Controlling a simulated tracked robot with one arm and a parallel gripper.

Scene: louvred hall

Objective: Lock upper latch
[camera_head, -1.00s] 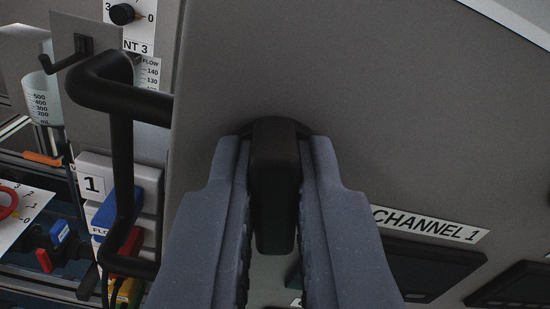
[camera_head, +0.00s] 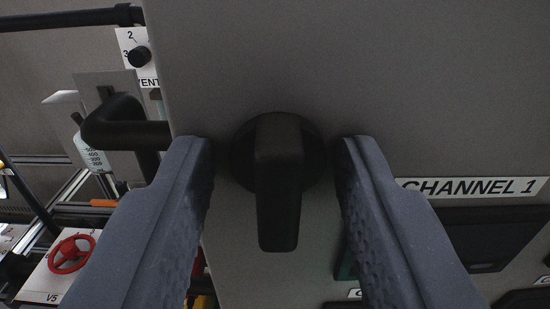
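The black latch (camera_head: 278,185) is a knob with a round base on the grey panel (camera_head: 330,60), in the middle of the head view. Its handle points straight down in the picture. My gripper (camera_head: 275,160) is open, with one blue-grey finger on each side of the latch. There is a clear gap between each finger and the latch handle. Only this one latch shows, so I cannot tell from the frame whether it is the upper one.
A black bar handle (camera_head: 125,135) sticks out at the panel's left edge, close to my left finger. A "CHANNEL 1" label (camera_head: 472,188) is on the right above a dark recess (camera_head: 490,235). A red valve wheel (camera_head: 71,253) stands at lower left.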

